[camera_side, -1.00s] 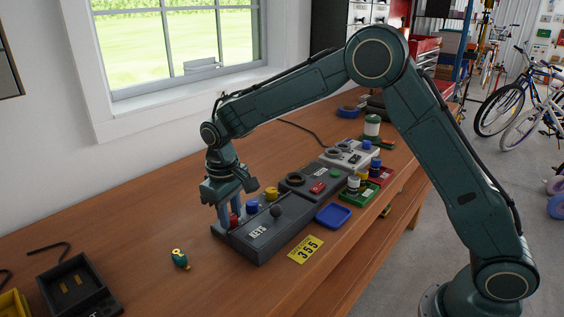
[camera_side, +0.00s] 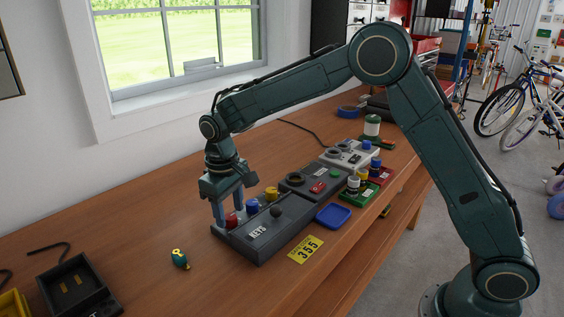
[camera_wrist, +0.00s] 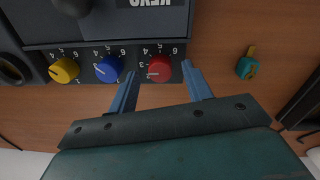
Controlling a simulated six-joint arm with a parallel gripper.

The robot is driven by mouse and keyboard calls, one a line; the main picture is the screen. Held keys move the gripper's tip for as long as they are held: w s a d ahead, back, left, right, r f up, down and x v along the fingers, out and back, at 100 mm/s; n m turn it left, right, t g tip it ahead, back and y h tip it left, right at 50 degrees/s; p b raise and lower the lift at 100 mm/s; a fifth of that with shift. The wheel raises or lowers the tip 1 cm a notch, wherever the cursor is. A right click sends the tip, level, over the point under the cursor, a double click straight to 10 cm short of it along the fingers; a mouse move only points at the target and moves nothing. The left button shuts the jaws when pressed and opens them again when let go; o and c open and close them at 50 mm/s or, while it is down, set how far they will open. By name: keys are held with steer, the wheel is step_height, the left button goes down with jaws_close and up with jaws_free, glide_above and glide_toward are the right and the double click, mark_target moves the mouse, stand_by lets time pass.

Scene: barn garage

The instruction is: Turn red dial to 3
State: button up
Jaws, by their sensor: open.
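The red dial (camera_side: 232,219) is at the near left end of the dark grey control panel (camera_side: 262,243). In the wrist view the red dial (camera_wrist: 159,69) has a number scale around it; its pale mark points to the lower left, toward the low numbers, but the exact number is hard to read. My gripper (camera_side: 230,212) points down over the dial. In the wrist view my gripper (camera_wrist: 159,70) is open, with one blue-grey finger on each side of the dial and visible gaps between. Contact cannot be seen.
A blue dial (camera_wrist: 109,69) and a yellow dial (camera_wrist: 64,70) stand beside the red one. A black knob (camera_side: 275,211) is on the same panel. A teal and yellow object (camera_side: 180,259) lies on the bench to the left. A blue tray (camera_side: 333,216) is to the right.

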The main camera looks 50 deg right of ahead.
mark_target(229, 218)
step_height(229, 218, up, 13)
steer(key=shift+a+f, duration=0.2)
steer(key=shift+a, duration=0.05)
stand_by(0.5)
steer(key=s+d+r+m+t, duration=0.1)
steer(key=s+d+r, duration=0.3)
steer(key=s, duration=0.3)
steer(key=s+d+r+t, duration=0.2)
steer(key=s+d+r, duration=0.2)
steer(key=s, duration=0.4)
steer(key=s+d+f+t, duration=0.1)
steer(key=s+d+f, duration=0.1)
steer(key=s, duration=0.6)
steer(key=s+d+f+m+t, duration=0.1)
steer(key=s+d+f, duration=0.1)
steer(key=s, duration=0.6)
steer(key=shift+s+f+t, duration=0.3)
steer(key=shift+s+f, duration=0.1)
steer(key=shift+f, duration=0.45)
